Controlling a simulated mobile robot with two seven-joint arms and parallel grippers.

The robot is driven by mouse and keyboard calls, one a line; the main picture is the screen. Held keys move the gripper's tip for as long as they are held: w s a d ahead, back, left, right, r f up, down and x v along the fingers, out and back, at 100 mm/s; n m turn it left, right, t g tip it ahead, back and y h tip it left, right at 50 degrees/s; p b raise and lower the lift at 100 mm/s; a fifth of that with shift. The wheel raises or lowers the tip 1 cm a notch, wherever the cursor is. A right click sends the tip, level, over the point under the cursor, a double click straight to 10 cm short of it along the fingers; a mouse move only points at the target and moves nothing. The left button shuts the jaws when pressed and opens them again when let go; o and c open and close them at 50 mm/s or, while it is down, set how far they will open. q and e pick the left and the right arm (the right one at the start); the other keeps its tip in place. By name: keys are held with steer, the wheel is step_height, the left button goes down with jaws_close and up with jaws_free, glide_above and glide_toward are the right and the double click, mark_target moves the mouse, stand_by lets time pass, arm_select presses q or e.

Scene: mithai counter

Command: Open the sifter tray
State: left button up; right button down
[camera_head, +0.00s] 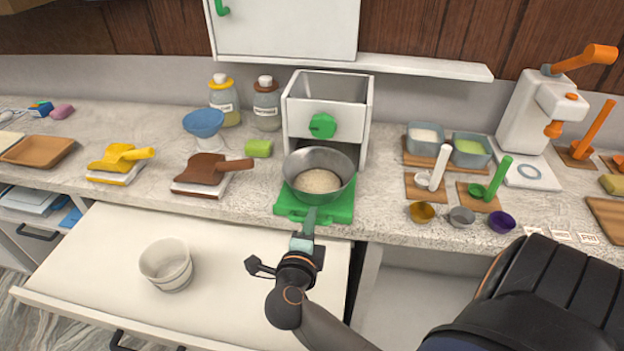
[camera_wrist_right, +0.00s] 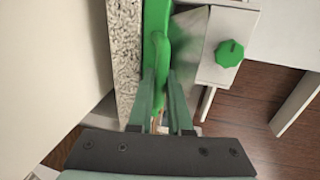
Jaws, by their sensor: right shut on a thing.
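The white sifter box (camera_head: 325,87) stands on the counter with a green knob (camera_head: 322,125) on its front; the knob also shows in the right wrist view (camera_wrist_right: 229,53). A green tray (camera_head: 343,210) lies at its foot, reaching toward the counter's front edge. A grey metal bowl (camera_head: 345,184) with pale grain or flour sits over the tray and hides much of it. My right gripper (camera_head: 308,228) is at the tray's front. In the right wrist view its fingers (camera_wrist_right: 160,88) are shut on the tray's green front part (camera_wrist_right: 157,45). My left gripper is not in view.
An open white drawer (camera_head: 95,255) with a white bowl (camera_head: 166,265) sticks out below the counter, left of my right arm. Scoops on scales stand left of the sifter. Containers, several small cups and a white press (camera_head: 535,115) stand right.

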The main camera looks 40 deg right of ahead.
steer(key=c, duration=1.1)
jaws_free()
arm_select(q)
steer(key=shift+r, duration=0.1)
arm_select(e)
steer(key=shift+a, duration=0.1)
